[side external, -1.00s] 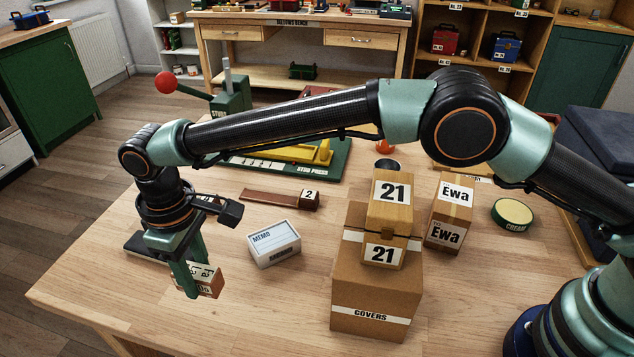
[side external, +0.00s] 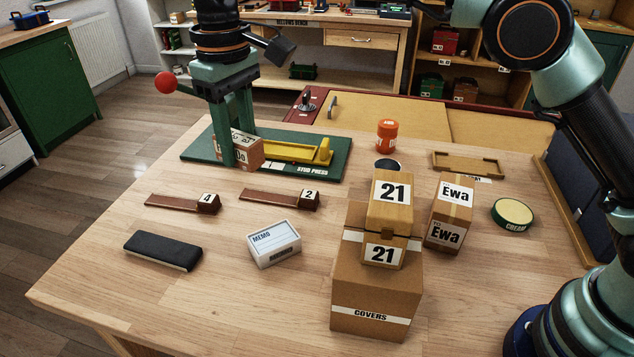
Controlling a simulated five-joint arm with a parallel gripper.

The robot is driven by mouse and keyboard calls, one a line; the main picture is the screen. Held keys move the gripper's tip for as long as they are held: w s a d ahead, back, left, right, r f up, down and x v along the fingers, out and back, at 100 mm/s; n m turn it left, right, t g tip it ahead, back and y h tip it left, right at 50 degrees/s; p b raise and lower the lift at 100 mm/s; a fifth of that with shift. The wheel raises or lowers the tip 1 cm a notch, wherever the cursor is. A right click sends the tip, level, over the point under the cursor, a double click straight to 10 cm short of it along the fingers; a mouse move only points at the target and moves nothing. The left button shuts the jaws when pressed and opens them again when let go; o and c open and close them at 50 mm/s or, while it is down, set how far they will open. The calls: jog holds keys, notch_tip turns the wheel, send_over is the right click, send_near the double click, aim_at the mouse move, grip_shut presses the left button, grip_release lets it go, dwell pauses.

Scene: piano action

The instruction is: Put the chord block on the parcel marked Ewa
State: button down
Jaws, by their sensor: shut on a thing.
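My gripper (side external: 236,148) is shut on the chord block (side external: 246,152), a wooden cube with white lettered faces. It holds the block in front of the green stud press base, seemingly above the table, though the exact height is hard to tell. Part of the block is hidden by a finger. The parcel marked Ewa (side external: 449,213) is an upright brown carton with white Ewa labels on its top and front, standing at the right of the table. Its top is bare, and my gripper is well to its left.
Left of the Ewa parcel, a box marked 21 (side external: 389,222) stands against or on the COVERS carton (side external: 376,298). A MEMO box (side external: 274,244), a CREAM tin (side external: 513,214), an orange jar (side external: 387,136) and a yellow-topped stud press (side external: 318,155) stand around.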

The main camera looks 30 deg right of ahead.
jog(key=w+d+r+m, duration=0.1)
jog(key=d+r+m, duration=0.3)
jog(key=d, duration=0.9)
jog(key=r+m, duration=0.1)
jog(key=m, duration=0.9)
send_over(456, 194)
notch_tip(456, 194, down, 19)
jog(key=shift+f, duration=0.15)
jog(key=shift+f, duration=0.15)
jog(key=c, duration=0.5)
grip_release()
